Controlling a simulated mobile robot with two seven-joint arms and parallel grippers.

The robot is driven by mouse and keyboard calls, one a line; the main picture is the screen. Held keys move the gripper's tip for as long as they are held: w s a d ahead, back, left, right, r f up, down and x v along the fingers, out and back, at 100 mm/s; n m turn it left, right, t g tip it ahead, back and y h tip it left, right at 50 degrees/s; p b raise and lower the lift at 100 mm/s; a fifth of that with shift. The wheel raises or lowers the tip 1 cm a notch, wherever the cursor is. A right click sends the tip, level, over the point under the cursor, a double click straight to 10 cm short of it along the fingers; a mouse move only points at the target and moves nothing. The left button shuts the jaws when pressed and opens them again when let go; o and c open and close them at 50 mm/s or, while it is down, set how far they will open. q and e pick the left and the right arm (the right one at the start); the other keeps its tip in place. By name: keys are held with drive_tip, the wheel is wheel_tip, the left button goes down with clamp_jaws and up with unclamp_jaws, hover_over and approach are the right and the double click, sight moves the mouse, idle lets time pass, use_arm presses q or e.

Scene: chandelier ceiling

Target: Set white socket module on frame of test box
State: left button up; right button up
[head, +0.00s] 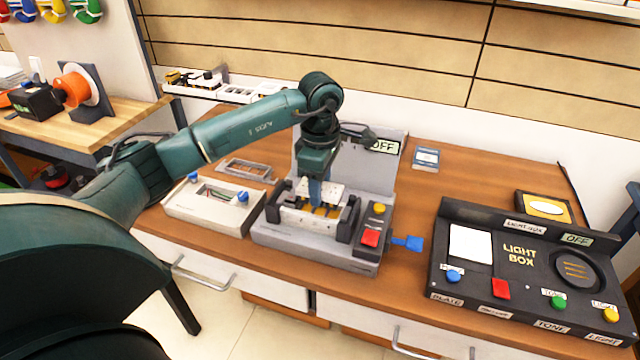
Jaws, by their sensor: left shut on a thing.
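The test box (300,251) is a grey unit in the middle of the table, with a red button, a yellow knob and an upright back panel reading OFF. Its frame (309,219) has black clamps at both sides and a pale front bar, with yellow parts showing inside. My left gripper (319,203) points down over the frame, its blue fingers shut on the white socket module (335,191). The module shows on both sides of the fingers, at the back of the frame. I cannot tell whether it touches the frame. My right gripper is not in view.
A beige box (205,212) with wires and blue knobs stands left of the test box, an empty bracket (245,168) behind it. A blue handle (410,243) sticks out at right. The black light box (522,290) fills the table's right side. Bare wood lies between.

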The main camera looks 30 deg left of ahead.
use_arm(q)
drive_tip(key=shift+f, duration=0.1)
idle(0.6)
drive_tip(key=shift+f+b, duration=0.65)
drive_tip(key=shift+f, duration=0.05)
drive_tip(key=shift+f, duration=0.25)
drive_tip(key=shift+f+b, duration=0.35)
drive_tip(key=shift+b, duration=0.15)
drive_tip(key=shift+f, duration=0.1)
idle(0.5)
drive_tip(key=o, duration=1.1)
drive_tip(key=shift+c, duration=0.2)
